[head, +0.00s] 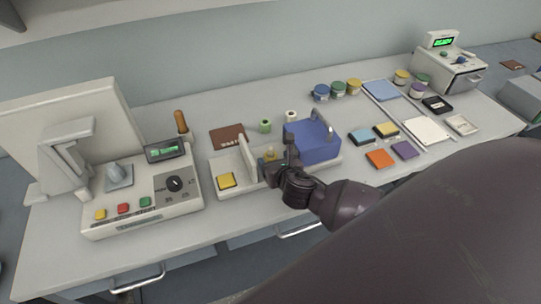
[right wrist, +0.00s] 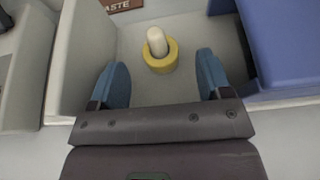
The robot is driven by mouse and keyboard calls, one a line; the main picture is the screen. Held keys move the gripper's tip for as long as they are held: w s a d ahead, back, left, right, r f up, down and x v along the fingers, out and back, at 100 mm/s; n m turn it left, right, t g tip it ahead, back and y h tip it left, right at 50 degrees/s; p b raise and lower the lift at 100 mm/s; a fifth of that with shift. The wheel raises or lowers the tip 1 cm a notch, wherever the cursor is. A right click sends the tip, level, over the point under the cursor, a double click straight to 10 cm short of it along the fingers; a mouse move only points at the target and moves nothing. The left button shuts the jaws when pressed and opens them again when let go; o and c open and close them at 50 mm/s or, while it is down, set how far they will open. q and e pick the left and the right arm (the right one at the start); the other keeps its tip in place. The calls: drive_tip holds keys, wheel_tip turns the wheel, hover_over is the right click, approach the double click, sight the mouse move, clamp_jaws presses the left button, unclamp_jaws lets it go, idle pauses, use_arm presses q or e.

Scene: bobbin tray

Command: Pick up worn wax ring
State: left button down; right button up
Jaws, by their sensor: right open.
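The worn wax ring (right wrist: 161,65) is yellow and sits around a short pale peg (right wrist: 157,42) in a light grey tray compartment, in the right wrist view. My right gripper (head: 279,163) is over the front of the tray. In the right wrist view its two blue fingers (right wrist: 163,79) are apart and empty, one to each side and a little short of the ring. My left gripper is not in view.
A brown plate (head: 227,135) with lettering lies behind. A control box (head: 140,194) stands at the left.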

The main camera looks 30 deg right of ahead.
drive_tip(key=shift+x, duration=1)
drive_tip(key=c, duration=1)
drive_tip(key=shift+r, duration=0.15)
